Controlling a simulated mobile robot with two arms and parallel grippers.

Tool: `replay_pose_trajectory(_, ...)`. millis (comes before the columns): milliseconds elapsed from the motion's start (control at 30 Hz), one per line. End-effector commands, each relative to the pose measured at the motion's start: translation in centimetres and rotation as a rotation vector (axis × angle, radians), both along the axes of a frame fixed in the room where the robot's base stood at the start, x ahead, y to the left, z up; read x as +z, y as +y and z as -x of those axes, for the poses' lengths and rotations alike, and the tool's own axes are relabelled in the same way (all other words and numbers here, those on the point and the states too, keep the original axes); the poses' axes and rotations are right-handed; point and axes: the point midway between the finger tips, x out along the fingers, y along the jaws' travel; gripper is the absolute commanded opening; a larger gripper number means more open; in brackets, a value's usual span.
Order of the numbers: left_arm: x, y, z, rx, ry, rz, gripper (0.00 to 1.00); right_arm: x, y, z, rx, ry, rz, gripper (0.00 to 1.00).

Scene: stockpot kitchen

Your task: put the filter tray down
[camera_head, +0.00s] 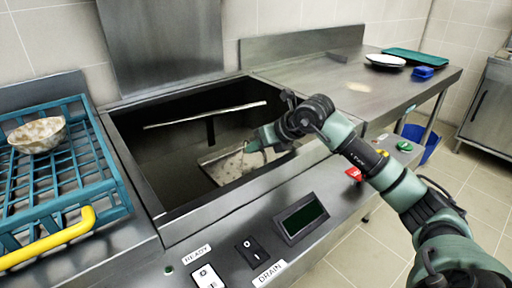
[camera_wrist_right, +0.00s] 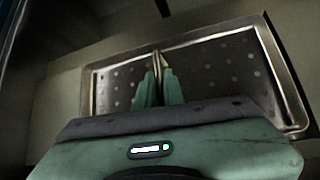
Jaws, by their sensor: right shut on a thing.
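The filter tray (camera_head: 226,168) is a pale, speckled, shallow metal tray inside the dark open well of the steel machine. In the right wrist view the filter tray (camera_wrist_right: 210,68) shows as a rimmed, perforated rectangle. My right gripper (camera_head: 250,147) reaches down into the well from the right, over the tray. In the right wrist view the right gripper (camera_wrist_right: 158,80) has its green fingers closed on a thin upright handle at the tray's middle. Whether the tray touches the well's floor cannot be told. My left gripper is not in view.
The well's steel rim (camera_head: 200,215) surrounds the tray, and a pale bar (camera_head: 205,115) runs along its back wall. A blue rack (camera_head: 75,165) with a bowl (camera_head: 38,135) stands left. A control panel (camera_head: 300,218) is in front. The counter (camera_head: 320,72) at right is mostly clear.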

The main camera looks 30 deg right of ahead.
Motion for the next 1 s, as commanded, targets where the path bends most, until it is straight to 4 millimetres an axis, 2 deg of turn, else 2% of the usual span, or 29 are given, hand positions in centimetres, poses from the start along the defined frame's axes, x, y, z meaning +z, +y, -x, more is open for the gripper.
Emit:
replay_pose_trajectory(167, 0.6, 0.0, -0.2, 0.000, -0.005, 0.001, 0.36, -0.1, 0.0, 0.0, -0.001, -0.003, 0.000, 0.00)
replay_pose_trajectory(200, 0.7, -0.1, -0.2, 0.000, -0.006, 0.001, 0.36, -0.2, 0.0, 0.0, 0.000, 0.000, 0.000, 0.17)
replay_pose_trajectory(267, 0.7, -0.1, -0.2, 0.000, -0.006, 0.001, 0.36, -0.2, 0.0, 0.0, 0.000, 0.000, 0.000, 0.31)
replay_pose_trajectory(700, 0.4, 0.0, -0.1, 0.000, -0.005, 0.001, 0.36, 0.2, 0.0, 0.0, 0.000, 0.000, 0.000, 0.31)
replay_pose_trajectory(767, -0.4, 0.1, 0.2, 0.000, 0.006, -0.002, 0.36, 0.8, -0.3, 0.7, -0.001, -0.001, 0.003, 0.31)
replay_pose_trajectory(1000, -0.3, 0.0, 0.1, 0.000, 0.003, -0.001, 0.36, 4.4, -1.3, 4.4, -0.001, 0.001, 0.006, 0.31)
